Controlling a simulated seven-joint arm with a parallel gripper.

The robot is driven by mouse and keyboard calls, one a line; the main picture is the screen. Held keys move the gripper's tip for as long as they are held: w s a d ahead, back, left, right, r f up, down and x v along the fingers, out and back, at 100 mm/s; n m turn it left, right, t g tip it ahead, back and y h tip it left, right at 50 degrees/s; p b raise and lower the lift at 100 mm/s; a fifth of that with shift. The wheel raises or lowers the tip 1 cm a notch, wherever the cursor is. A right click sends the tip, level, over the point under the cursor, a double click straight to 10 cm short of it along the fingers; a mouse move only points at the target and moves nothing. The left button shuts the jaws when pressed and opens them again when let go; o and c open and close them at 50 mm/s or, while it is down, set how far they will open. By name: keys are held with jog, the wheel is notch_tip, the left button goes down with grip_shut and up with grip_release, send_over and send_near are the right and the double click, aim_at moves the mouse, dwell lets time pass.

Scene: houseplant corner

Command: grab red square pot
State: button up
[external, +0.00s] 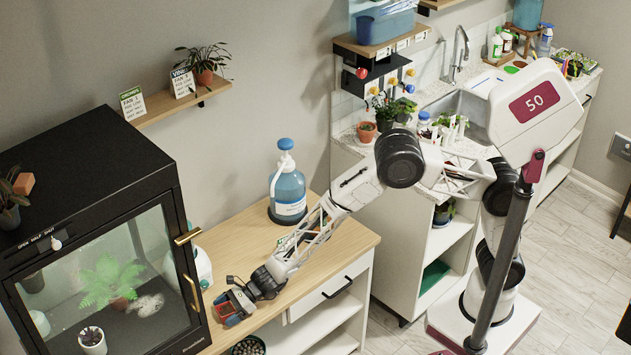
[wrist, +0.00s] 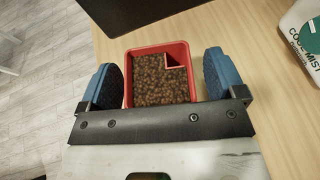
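The red square pot (wrist: 157,50) stands on the wooden table, filled with brown pellets, with a small red-walled corner section at its upper right in the wrist view. My gripper (wrist: 160,82) is open, with one blue finger pad on each side of the pot. A narrow gap shows between each pad and the pot wall. In the external view my gripper (external: 228,306) is low over the table's left front part, beside the black cabinet. Some red shows between the fingers there, and the rest of the pot is hidden by them.
A black glass-front cabinet (external: 85,160) stands close at the left. A white bottle (wrist: 304,45) is to the right in the wrist view. A blue pump bottle (external: 288,190) stands farther back on the wooden table (external: 340,252). A dark pellet-filled container (external: 248,346) is below the table's front edge.

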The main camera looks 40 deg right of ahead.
aim_at(225, 310)
jog(key=c, duration=1)
jog(key=shift+r, duration=0.75)
notch_tip(225, 310, up, 2)
jog(key=s+d, duration=0.3)
jog(key=d, duration=0.1)
jog(key=s+d+r, duration=0.1)
jog(key=s+d, duration=0.2)
jog(key=d, duration=0.1)
jog(key=s+d, duration=0.4)
jog(key=shift+d+r, duration=0.25)
